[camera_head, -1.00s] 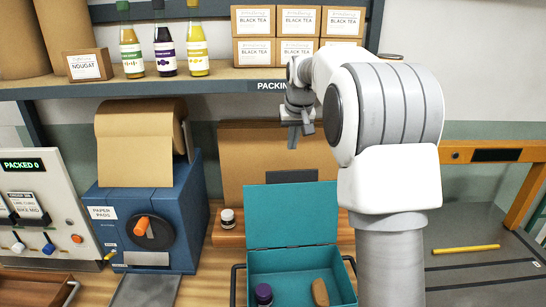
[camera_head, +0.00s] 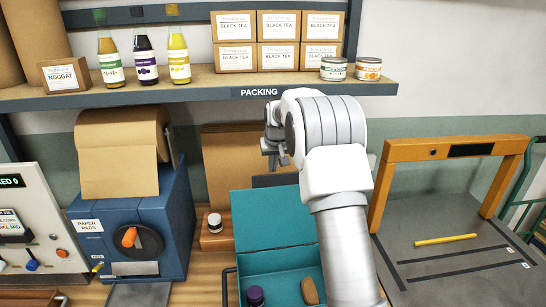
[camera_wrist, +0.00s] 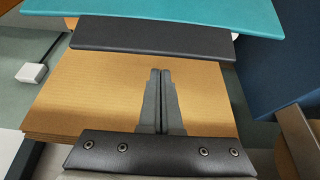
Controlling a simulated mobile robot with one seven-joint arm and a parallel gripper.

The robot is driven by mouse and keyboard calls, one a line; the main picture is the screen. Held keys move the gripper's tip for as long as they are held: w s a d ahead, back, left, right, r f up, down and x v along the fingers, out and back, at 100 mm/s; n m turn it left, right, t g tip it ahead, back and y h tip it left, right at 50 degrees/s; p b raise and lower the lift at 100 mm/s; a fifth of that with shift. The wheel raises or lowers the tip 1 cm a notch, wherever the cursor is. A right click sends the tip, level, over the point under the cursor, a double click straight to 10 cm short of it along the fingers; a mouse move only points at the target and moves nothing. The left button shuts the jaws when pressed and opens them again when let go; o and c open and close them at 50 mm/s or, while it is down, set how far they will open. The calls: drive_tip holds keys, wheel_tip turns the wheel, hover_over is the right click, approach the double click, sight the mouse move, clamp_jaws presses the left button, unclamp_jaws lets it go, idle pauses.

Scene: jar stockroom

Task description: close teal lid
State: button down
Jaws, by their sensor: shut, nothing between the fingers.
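The teal box (camera_head: 290,280) stands on the bench with its teal lid (camera_head: 275,216) raised and tilted back, open. A purple-capped jar (camera_head: 255,296) and a brown oval item (camera_head: 310,290) are inside the box. My gripper (camera_head: 277,163) is above and behind the raised lid, empty. In the wrist view, my gripper (camera_wrist: 160,75) has its fingers together, over brown cardboard sheets. The lid's teal edge (camera_wrist: 160,15) crosses the top of that view, with a dark flat panel (camera_wrist: 150,40) beside it. My arm hides the right part of the lid and box.
The blue paper-pad machine (camera_head: 135,235) stands left of the box, with a small jar (camera_head: 214,222) between them. A shelf (camera_head: 200,93) with bottles, tea boxes and tins runs above. An orange frame (camera_head: 450,150) and a yellow stick (camera_head: 445,239) are at right.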

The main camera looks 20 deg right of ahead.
drive_tip(key=s, duration=0.3)
drive_tip(key=shift+a+r, duration=0.2)
drive_tip(key=shift+r, duration=0.15)
drive_tip(key=shift+f, duration=0.1)
